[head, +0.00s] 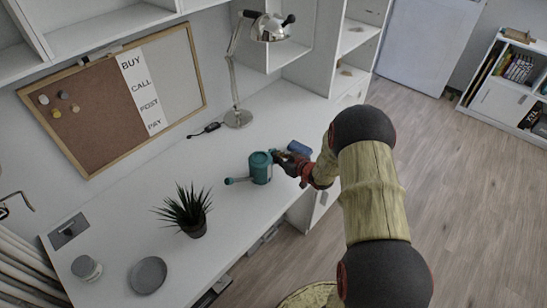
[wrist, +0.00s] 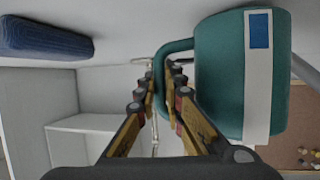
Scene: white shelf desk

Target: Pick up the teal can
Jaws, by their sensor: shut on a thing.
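The teal can (head: 261,168) is a watering can with a spout pointing left, upright at the white desk. In the wrist view its body (wrist: 215,75), with a pale strip and a blue patch, fills the right side. Its loop handle (wrist: 178,46) faces my gripper (wrist: 162,78). The fingers are shut on that handle, with one finger on each side of it. In the head view my gripper (head: 281,158) reaches in from the right. I cannot tell whether the can's base touches the desk.
A dark blue object (head: 299,147) lies close behind my gripper, also in the wrist view (wrist: 45,38). A lamp (head: 238,117) stands behind. A potted plant (head: 190,212), grey plate (head: 148,275) and jar (head: 86,268) are at left.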

